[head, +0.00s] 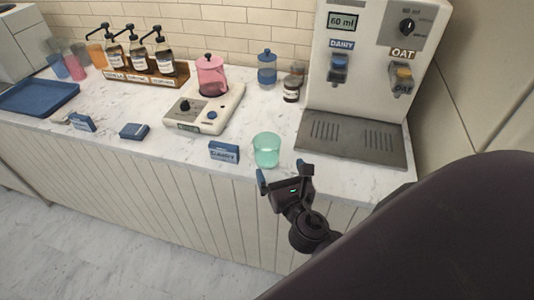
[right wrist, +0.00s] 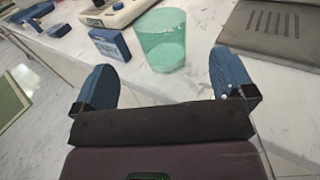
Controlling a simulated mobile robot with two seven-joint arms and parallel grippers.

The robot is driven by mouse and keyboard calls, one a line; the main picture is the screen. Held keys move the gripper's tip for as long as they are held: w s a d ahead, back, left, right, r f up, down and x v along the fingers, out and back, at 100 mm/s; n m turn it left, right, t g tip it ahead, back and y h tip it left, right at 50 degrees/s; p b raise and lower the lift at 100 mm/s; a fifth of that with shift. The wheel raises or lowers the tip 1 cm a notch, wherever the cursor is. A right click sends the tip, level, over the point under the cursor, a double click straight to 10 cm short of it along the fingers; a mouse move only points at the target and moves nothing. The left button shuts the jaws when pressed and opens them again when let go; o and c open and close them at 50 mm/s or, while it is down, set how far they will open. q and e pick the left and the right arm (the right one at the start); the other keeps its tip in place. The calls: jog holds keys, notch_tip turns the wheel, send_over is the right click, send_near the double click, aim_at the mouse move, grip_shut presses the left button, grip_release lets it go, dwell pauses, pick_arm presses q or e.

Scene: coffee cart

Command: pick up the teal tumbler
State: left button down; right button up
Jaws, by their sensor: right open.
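The teal tumbler (head: 266,150) is a clear, empty-looking cup standing upright near the front edge of the counter. In the right wrist view the tumbler (right wrist: 161,42) stands ahead of the gap between my fingers, a little above the middle. My right gripper (head: 283,180) is open and empty, with its blue fingertips just in front of the tumbler and apart from it. It also shows in the right wrist view (right wrist: 162,82) with fingers spread wide. My left gripper is in neither view.
A blue labelled box (head: 223,152) stands close left of the tumbler. The milk dispenser (head: 362,80) and its drip tray (head: 350,139) are to the right. A scale (head: 188,121) holds a pink pitcher (head: 212,75) behind. The marble counter (head: 262,110) is clear directly behind the tumbler.

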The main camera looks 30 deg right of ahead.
aim_at(270, 152)
jog(key=shift+n, duration=0.4)
jog(key=x, duration=0.5)
jog(key=shift+a+p, duration=0.25)
jog(key=shift+p, duration=0.05)
jog(key=shift+x, duration=3.05)
jog(key=shift+d, duration=0.2)
jog(key=shift+c, duration=0.3)
jog(key=c, duration=0.9)
jog(key=shift+r+p, duration=0.15)
jog(key=shift+p, duration=0.15)
